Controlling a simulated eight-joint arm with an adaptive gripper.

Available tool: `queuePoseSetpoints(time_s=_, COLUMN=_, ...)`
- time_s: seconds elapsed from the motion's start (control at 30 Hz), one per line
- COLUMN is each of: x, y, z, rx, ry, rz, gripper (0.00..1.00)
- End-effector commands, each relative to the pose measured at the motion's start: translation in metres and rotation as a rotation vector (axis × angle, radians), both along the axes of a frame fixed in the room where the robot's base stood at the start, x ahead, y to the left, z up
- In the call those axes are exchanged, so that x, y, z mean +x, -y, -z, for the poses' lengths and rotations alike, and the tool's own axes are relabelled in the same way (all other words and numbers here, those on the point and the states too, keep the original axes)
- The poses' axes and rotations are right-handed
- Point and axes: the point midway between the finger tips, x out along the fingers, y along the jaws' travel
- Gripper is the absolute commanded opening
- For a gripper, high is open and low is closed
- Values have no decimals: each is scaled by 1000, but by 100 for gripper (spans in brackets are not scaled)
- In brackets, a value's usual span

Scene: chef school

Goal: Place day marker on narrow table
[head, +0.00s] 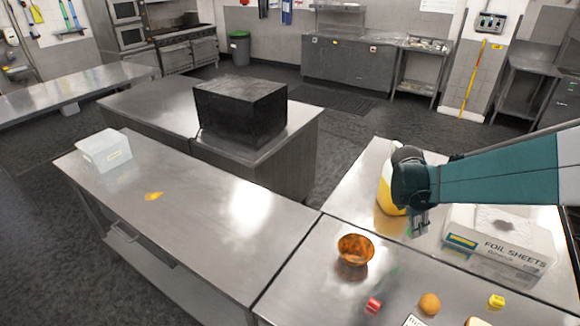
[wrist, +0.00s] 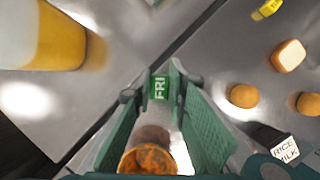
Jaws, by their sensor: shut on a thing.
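My gripper (head: 418,224) is above the steel table at the right. In the wrist view, its two green fingers (wrist: 160,85) are shut on a small green day marker (wrist: 158,88) lettered FRI. The marker is not clearly visible in the head view. A red-and-white small block (head: 373,305) and a yellow one (head: 497,301), perhaps other day markers, lie on the near table (head: 312,285). A long steel table (head: 215,215) adjoins it on the left. I cannot tell which table is the narrow one.
An orange-brown bowl (head: 355,250), a round brown item (head: 430,303) and a rice milk carton (wrist: 285,148) are near my gripper. A yellow bottle (head: 386,192) and a foil sheets box (head: 500,240) flank it. The left table has free room beside a white container (head: 104,150).

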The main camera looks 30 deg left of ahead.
Motion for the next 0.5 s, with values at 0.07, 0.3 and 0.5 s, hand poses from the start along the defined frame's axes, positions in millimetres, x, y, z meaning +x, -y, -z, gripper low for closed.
queuePoseSetpoints(time_s=0.07, x=-6, y=-25, z=0, rx=0, ry=0, rz=-41, gripper=7)
queuePoseSetpoints(time_s=0.3, x=-25, y=-92, z=0, rx=1, ry=1, rz=-160, gripper=7)
queuePoseSetpoints(time_s=0.5, x=-46, y=-146, z=0, rx=0, ry=1, rz=-259, gripper=7)
